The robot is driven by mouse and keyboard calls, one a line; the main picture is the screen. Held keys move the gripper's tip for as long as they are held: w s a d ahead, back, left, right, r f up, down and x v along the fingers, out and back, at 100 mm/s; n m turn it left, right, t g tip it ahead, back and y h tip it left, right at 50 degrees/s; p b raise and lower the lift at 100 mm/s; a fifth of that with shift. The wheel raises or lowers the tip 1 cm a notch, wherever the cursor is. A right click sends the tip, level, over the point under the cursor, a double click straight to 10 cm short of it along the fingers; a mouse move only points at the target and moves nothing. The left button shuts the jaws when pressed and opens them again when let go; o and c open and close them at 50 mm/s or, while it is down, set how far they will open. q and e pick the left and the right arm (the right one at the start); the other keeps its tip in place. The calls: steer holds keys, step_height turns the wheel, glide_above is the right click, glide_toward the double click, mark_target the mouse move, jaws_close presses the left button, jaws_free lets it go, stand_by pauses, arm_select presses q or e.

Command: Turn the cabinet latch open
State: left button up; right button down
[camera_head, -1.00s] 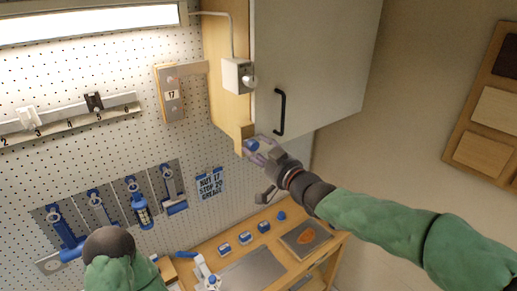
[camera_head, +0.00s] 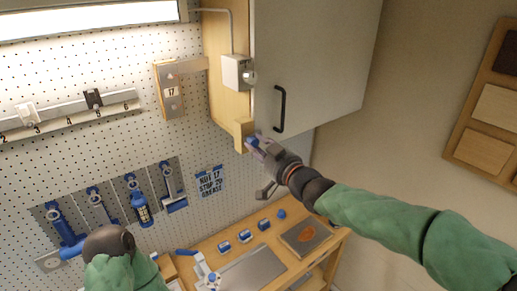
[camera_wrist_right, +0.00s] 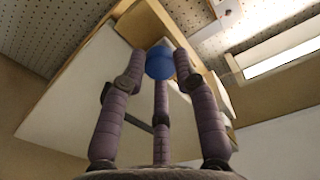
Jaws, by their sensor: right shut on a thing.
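The cabinet (camera_head: 310,65) hangs at the upper middle of the head view, its pale door closed as far as I can see. A blue knob (camera_head: 251,141), seemingly the latch, is at its lower edge beside a wooden block (camera_head: 241,135). My right gripper (camera_head: 257,144) reaches up from the lower right and is shut on the knob. In the right wrist view the blue knob (camera_wrist_right: 160,63) sits between the purple fingers, under the wooden edge. The latch's turn angle is mostly hidden by the fingers.
A black door handle (camera_head: 280,109) and a white box (camera_head: 237,72) are close above my right gripper. The workbench (camera_head: 235,245) below holds several blue-and-white items. Tools hang on the pegboard (camera_head: 110,150) at left.

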steer(key=n+b, duration=0.3)
steer(key=n, duration=0.3)
steer(key=n+b, duration=0.4)
steer(key=n, duration=0.1)
steer(key=n+b, duration=0.3)
steer(key=n, duration=0.3)
steer(key=shift+w+f+n+y, duration=0.1)
steer(key=shift+f+n+y, duration=0.2)
steer(key=shift+f, duration=0.1)
stand_by(0.3)
steer(key=c, duration=0.9)
jaws_free()
steer(key=shift+c, duration=0.2)
steer(key=shift+d+r, duration=0.15)
steer(key=shift+r, duration=0.1)
